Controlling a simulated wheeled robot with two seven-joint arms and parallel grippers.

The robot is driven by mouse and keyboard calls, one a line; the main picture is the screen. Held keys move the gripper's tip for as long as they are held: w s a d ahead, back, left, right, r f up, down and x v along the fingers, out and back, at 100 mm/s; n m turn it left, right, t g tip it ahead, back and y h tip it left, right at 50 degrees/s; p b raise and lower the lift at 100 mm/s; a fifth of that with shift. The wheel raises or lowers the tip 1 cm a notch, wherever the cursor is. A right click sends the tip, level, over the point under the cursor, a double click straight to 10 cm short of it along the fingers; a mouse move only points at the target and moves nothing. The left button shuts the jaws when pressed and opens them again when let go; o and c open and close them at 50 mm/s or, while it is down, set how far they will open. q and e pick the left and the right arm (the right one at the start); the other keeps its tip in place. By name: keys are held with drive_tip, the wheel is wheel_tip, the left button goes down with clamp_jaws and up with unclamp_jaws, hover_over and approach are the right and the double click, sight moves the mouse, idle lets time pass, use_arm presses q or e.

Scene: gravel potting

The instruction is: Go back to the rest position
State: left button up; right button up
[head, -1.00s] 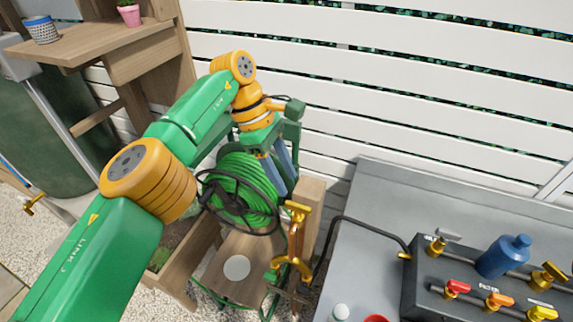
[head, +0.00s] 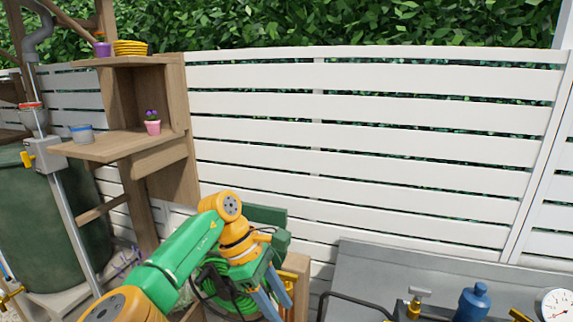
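My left arm comes in from the lower left in green and orange. Its gripper (head: 275,307) points down near the bottom edge, in front of the green hose coil (head: 208,285). Its two blue-grey fingers look apart with nothing visible between them, though the tips are close to the picture's bottom edge. My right arm and gripper are not in view.
A grey bench (head: 400,270) with a blue bottle (head: 474,301) is at lower right. A white slatted fence (head: 400,160) closes the back.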

use_arm(q)
drive_tip(key=w+d+f+n+t+h, duration=0.2)
drive_tip(key=d+f+n+t+h, duration=0.1)
drive_tip(key=d+f+n+h, duration=0.9)
drive_tip(key=s+a+f+n+t+y, duration=0.2)
drive_tip(key=a+f+n+t+y, duration=0.5)
drive_tip(key=f+n, duration=0.55)
drive_tip(key=s+a+f+n+t+y, duration=0.2)
drive_tip(key=a+f+n+y, duration=0.2)
drive_tip(key=a+f+n, duration=0.85)
drive_tip(key=s+a+f+n+g+y, duration=0.2)
drive_tip(key=s+f+n, duration=0.25)
drive_tip(key=s, duration=0.25)
drive_tip(key=s+a+f+n+g+y, duration=0.2)
drive_tip(key=s+f+n, duration=0.1)
drive_tip(key=s+n, duration=0.3)
drive_tip(key=s+a+f+n+g, duration=0.1)
drive_tip(key=s+a+n, duration=0.1)
drive_tip(key=s, duration=0.5)
drive_tip(key=s+a+f+n+g+y, duration=0.1)
drive_tip(key=s+a+f+n+g, duration=0.1)
drive_tip(key=s, duration=0.5)
drive_tip(key=s+a+f+n+g+y, duration=0.1)
drive_tip(key=s+a+n+g, duration=0.1)
drive_tip(key=s, duration=0.5)
drive_tip(key=shift+f+n, duration=0.35)
drive_tip(key=shift+n, duration=0.3)
